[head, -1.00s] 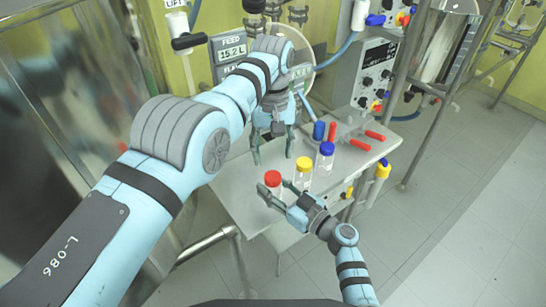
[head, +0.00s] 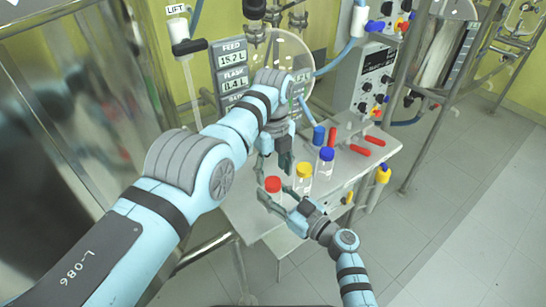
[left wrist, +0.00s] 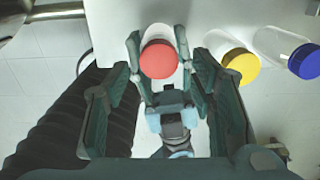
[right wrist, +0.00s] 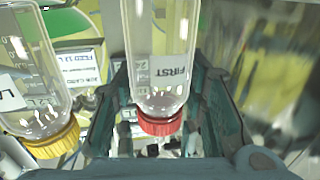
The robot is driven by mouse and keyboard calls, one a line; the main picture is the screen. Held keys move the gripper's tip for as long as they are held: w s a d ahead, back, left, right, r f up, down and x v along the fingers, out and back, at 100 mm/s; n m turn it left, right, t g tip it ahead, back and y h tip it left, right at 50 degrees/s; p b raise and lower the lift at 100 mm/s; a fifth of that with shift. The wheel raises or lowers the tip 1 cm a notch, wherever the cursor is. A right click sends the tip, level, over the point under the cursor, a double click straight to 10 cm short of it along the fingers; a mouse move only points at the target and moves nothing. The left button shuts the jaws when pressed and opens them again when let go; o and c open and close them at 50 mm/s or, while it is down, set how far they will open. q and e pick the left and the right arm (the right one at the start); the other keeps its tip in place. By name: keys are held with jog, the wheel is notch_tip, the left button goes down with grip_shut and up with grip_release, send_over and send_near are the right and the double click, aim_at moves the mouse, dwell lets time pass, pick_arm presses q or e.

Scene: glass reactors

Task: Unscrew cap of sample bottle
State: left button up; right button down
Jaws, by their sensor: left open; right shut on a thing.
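The sample bottle with the red cap (head: 272,184) stands upright, nearest of the capped bottles to the front left of the table. My right gripper (head: 278,197) is shut on this bottle from the front right. In the right wrist view, its clear glass (right wrist: 160,60) carries a label reading FIRST and shows inverted, red cap low. My left gripper (head: 274,166) is open and empty, pointing down just above the cap. In the left wrist view, the red cap (left wrist: 159,59) lies between the left fingers, with the right gripper's fingers on either side of the bottle.
A yellow-capped bottle (head: 303,172) and a blue-capped bottle (head: 326,157) stand close by to the right. Red-handled tools (head: 368,140) and a blue cylinder (head: 319,134) lie behind. A control box (head: 365,80) stands at the back of the grey table (head: 240,205).

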aim_at(273, 181)
pick_arm(q)
jog(key=shift+f, duration=1.5)
grip_shut()
jog(key=n, duration=1.1)
jog(key=shift+n, duration=0.3)
jog(key=n, duration=0.5)
jog(key=shift+s, duration=0.1)
jog(key=n, duration=0.4)
jog(key=shift+n, duration=0.4)
jog(key=n, duration=0.4)
jog(key=shift+n, duration=0.3)
jog(key=n, duration=0.5)
jog(key=shift+r, duration=0.1)
jog(key=n, duration=0.4)
jog(key=shift+n, duration=0.3)
jog(key=n, duration=0.3)
jog(key=shift+n, duration=0.3)
jog(key=n, duration=0.4)
